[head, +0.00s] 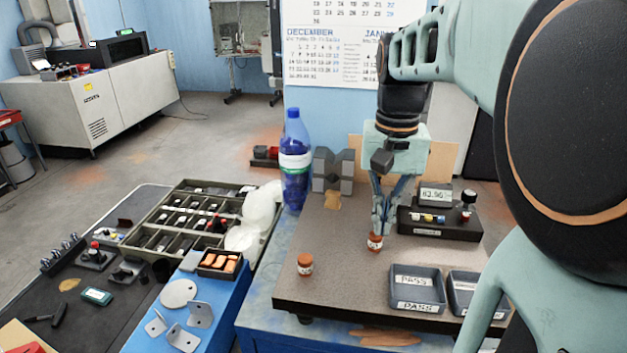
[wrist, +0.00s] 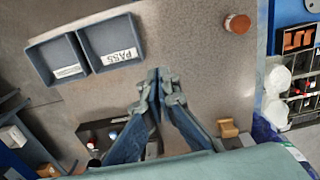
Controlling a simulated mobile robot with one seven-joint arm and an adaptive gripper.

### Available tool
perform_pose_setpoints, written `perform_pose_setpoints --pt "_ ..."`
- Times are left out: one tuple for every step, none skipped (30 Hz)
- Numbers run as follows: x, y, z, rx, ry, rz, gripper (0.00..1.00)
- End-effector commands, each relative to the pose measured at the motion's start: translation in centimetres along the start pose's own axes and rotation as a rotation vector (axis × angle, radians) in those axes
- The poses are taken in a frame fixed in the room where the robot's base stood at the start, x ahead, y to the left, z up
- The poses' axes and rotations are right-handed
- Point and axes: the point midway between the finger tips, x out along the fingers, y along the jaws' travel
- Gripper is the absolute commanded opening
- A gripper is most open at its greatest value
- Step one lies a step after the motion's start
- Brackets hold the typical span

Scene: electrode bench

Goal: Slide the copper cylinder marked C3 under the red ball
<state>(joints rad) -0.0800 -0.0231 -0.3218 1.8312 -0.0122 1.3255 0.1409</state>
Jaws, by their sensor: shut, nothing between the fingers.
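Two copper cylinders with white labels are on the grey-brown bench plate. One (head: 374,242) stands right at my fingertips; the other (head: 305,264) stands apart to the left and also shows in the wrist view (wrist: 237,23). The label letters are too small to read. My gripper (head: 378,228) points down, its fingers shut and empty, at the top of the nearer cylinder; I cannot tell if they touch. In the wrist view the shut fingertips (wrist: 158,72) hide that cylinder.
A blue bottle (head: 294,165) and a dark grey block (head: 333,170) stand at the back left. A small box of copper pieces (head: 219,276) lies further left. The plate's front left is mostly clear.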

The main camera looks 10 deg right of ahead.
Motion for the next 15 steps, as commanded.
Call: perform_pose_setpoints --pt "0.2 -0.2 0.2 0.003 -0.008 -0.003 0.00" --pt "0.4 -0.2 0.3 0.003 -0.011 -0.004 0.00" --pt "0.7 -0.2 0.3 0.004 -0.013 -0.005 0.00" --pt "0.9 -0.3 0.3 0.004 -0.013 -0.005 0.00" --pt "1.3 -0.2 0.3 0.004 -0.013 -0.005 0.00" --pt "1.9 -0.2 0.3 0.004 -0.013 -0.004 0.00" --pt "2.4 -0.2 0.4 0.004 -0.014 -0.004 0.00" --pt "2.9 -0.2 0.4 0.004 -0.014 -0.003 0.00" --pt "3.8 -0.2 0.4 0.004 -0.015 -0.003 0.00" --pt "4.4 -0.2 0.4 0.005 -0.014 -0.003 0.00" --pt "5.1 -0.2 0.4 0.005 -0.015 -0.003 0.00" --pt "5.9 -0.2 0.4 0.005 -0.014 -0.003 0.00" --pt "6.6 -0.2 0.4 0.004 -0.014 -0.003 0.00" --pt "7.3 -0.2 0.4 0.004 -0.015 -0.003 0.00" --pt "8.2 -0.2 0.5 0.004 -0.015 -0.003 0.00"
